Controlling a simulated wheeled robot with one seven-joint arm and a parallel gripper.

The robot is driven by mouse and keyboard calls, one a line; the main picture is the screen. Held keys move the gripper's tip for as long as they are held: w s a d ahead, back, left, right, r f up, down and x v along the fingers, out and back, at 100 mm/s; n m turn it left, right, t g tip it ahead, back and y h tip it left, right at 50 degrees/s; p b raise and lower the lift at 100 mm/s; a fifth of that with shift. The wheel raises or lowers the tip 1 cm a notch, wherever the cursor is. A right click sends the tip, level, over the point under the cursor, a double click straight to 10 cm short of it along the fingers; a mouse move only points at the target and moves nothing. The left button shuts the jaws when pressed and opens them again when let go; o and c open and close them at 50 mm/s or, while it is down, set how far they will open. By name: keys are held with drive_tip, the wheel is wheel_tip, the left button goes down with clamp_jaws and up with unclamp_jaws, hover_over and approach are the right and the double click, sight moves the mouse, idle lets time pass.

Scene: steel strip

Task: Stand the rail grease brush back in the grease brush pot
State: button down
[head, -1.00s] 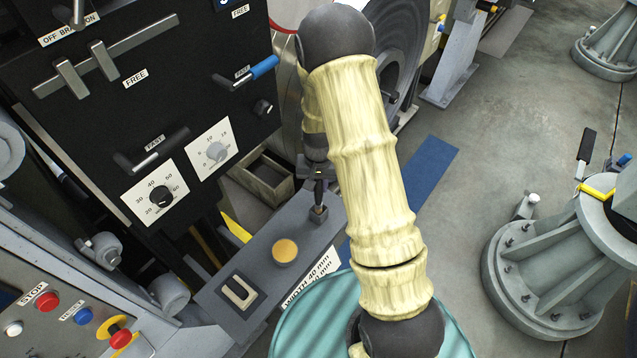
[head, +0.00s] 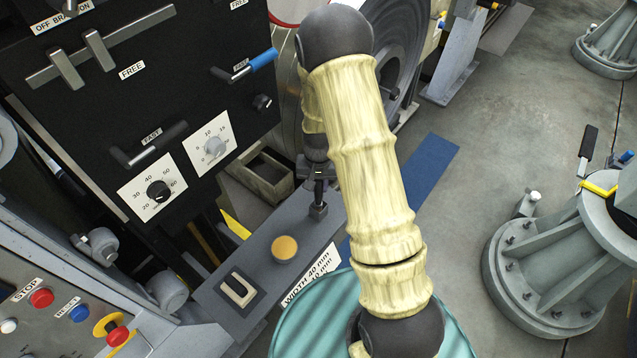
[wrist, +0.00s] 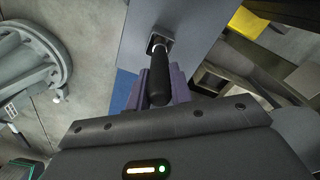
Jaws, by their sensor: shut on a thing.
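The rail grease brush shows as an upright black handle (head: 319,190) below my gripper (head: 317,172) in the head view. In the wrist view, the black handle (wrist: 160,80) lies between my gripper's purple fingers (wrist: 160,88), which are shut on it. A pale metal collar shows at its far end. That end meets a small dark square holder (head: 318,211) on the grey shelf, which looks like the grease brush pot; it also shows in the wrist view (wrist: 158,42). The bristles are hidden, and I cannot tell how deep the brush sits.
A black control panel (head: 110,120) with levers and dials stands close on the left. An open box (head: 263,178) lies behind the shelf.

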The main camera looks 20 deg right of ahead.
drive_tip(key=shift+f+b, duration=0.6)
drive_tip(key=shift+f, duration=0.3)
drive_tip(key=c, duration=1.2)
unclamp_jaws()
drive_tip(key=shift+o, duration=0.2)
drive_tip(key=shift+w, duration=0.1)
drive_tip(key=shift+r, duration=0.5)
wheel_tip(320, 180, up, 16)
drive_tip(key=b, duration=0.1)
drive_tip(key=shift+r+b, duration=0.2)
drive_tip(key=shift+b, duration=0.2)
drive_tip(key=shift+s+a, duration=0.1)
drive_tip(key=shift+s, duration=0.1)
drive_tip(key=s+r+n+t, duration=0.1)
drive_tip(key=s+n+t, duration=0.1)
drive_tip(key=s, duration=1.2)
drive_tip(key=shift+n, duration=0.8)
drive_tip(key=shift+s+r, duration=0.1)
